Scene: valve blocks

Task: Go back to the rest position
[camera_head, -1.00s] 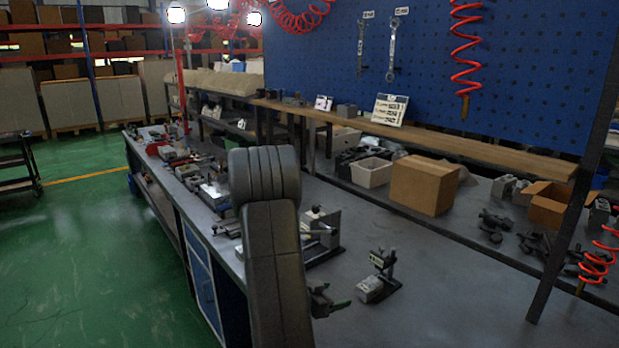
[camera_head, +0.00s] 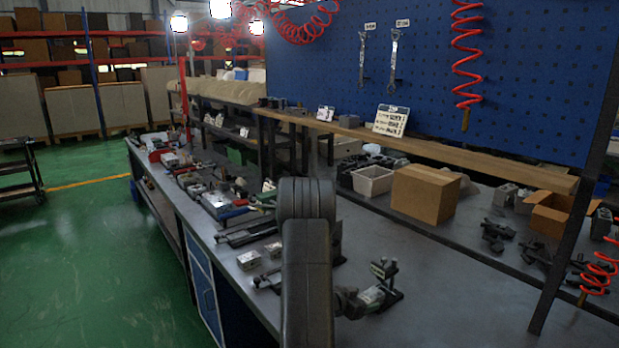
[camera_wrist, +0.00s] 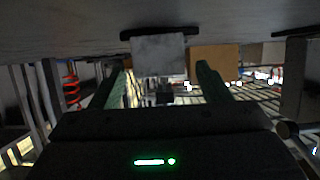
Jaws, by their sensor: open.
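My arm (camera_head: 305,255) stands upright in front of the grey workbench in the head view and hides part of it. My gripper's end shows only partly beside the arm, close to a small dark stand with a grey block (camera_head: 372,295) on the bench. In the wrist view my gripper (camera_wrist: 162,67) has its two green fingers spread apart with nothing gripped. The wrist picture looks upside down, with the bench surface along the top. A pale grey block (camera_wrist: 158,54) appears beyond the fingertips, apart from them.
Two small metal blocks (camera_head: 249,260) and dark fixtures lie left of the arm. A cardboard box (camera_head: 424,193) and a white bin (camera_head: 372,181) stand behind. A dark post (camera_head: 572,200) rises at the right.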

